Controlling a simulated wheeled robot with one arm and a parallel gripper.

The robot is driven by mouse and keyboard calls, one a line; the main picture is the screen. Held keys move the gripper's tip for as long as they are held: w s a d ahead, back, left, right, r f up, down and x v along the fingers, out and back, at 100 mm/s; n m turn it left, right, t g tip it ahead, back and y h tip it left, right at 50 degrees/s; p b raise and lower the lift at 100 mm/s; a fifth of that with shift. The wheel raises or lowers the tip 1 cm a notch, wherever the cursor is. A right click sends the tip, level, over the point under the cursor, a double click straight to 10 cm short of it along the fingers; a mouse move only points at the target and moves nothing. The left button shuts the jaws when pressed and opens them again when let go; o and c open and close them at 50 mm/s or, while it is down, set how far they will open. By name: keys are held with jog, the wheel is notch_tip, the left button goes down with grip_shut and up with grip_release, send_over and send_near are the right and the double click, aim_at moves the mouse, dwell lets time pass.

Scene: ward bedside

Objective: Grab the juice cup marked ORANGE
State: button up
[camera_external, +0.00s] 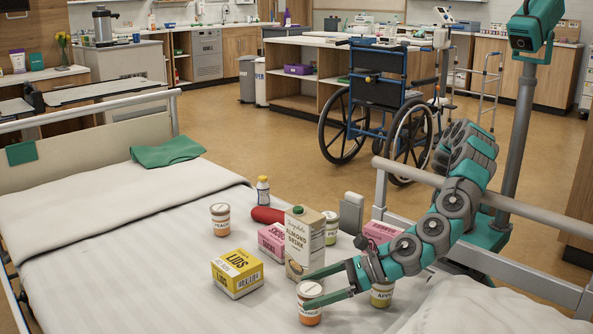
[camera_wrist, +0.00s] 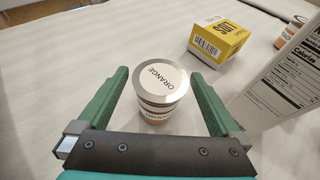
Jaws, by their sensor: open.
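The juice cup marked ORANGE (camera_wrist: 160,84) stands upright on the bed, its name readable on the pale lid in the wrist view. In the external view the same cup (camera_external: 310,304) stands near the bottom, partly covered by a finger. My gripper (camera_wrist: 158,90) is open, with one green finger on each side of the cup. I cannot tell whether either finger touches it. In the external view my gripper (camera_external: 328,285) reaches in from the right, low over the bed.
A yellow LIDS box (camera_external: 237,273) and an almond drink carton (camera_external: 305,243) stand close by. Other cups are the PEACH cup (camera_external: 220,219), one beside my wrist (camera_external: 382,294) and one behind the carton (camera_external: 331,227). Pink boxes (camera_external: 272,240) stand behind.

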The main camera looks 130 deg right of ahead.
jog(key=shift+w+d+f, duration=0.2)
jog(key=shift+w+d, duration=0.1)
jog(key=shift+d, duration=0.05)
jog(key=shift+c, duration=0.4)
